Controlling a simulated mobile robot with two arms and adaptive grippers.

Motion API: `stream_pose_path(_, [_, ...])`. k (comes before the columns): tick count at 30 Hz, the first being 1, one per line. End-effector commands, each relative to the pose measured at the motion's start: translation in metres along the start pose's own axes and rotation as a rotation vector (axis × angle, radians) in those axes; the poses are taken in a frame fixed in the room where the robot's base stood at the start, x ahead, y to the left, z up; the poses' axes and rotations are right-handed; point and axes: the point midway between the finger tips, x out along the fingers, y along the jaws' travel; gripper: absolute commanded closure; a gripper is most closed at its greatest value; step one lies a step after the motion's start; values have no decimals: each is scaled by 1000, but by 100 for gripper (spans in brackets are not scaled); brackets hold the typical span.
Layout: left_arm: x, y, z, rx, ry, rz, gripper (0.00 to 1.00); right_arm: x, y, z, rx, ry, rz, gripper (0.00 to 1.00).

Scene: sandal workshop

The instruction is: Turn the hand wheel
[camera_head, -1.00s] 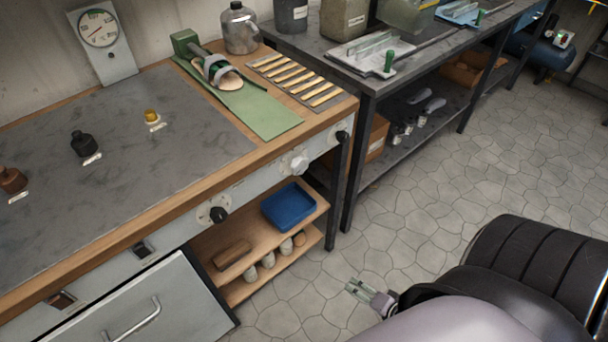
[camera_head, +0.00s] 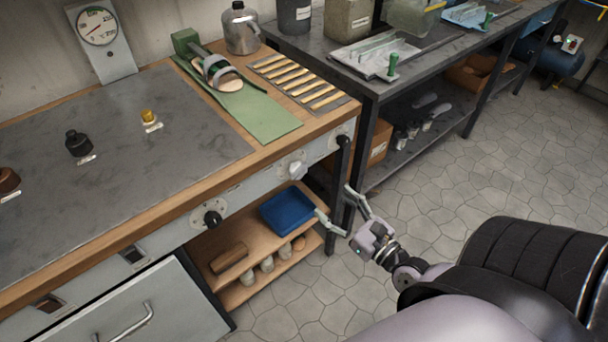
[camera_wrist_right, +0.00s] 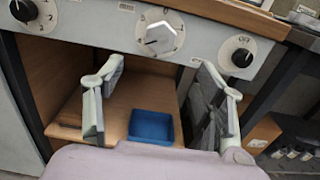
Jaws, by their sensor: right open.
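No thing in view is clearly a spoked hand wheel. The bench front panel bears a white knob (camera_head: 297,169) between a left black knob (camera_head: 212,217) and a right black knob (camera_head: 343,141). In the right wrist view, the white knob (camera_wrist_right: 160,38) sits on a round marked dial, ahead of and above my fingers. The left black knob (camera_wrist_right: 22,10) and right black knob (camera_wrist_right: 241,57) flank it. My right gripper (camera_head: 336,206) is open and empty, its fingers spread in front of the bench and apart from the knobs. My left gripper is not in view.
Below the panel, a blue tray (camera_head: 287,212) stands on a wooden shelf, seen between my fingers in the wrist view. A dark bench leg (camera_head: 340,175) is close to the gripper. A grey metal table (camera_head: 375,82) stands to the right. The tiled floor is clear.

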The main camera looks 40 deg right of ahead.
Motion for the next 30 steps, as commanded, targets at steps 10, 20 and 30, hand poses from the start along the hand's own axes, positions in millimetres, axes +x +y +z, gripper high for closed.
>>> stream_pose_path(10, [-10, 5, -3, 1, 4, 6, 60, 75, 0, 2, -1, -4, -2, 36])
stream_pose_path(20, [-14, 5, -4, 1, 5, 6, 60, 116, 0, 0, -3, 1, 0, 36])
stream_pose_path(30, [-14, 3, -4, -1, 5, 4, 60, 120, 0, -1, -2, 2, 1, 36])
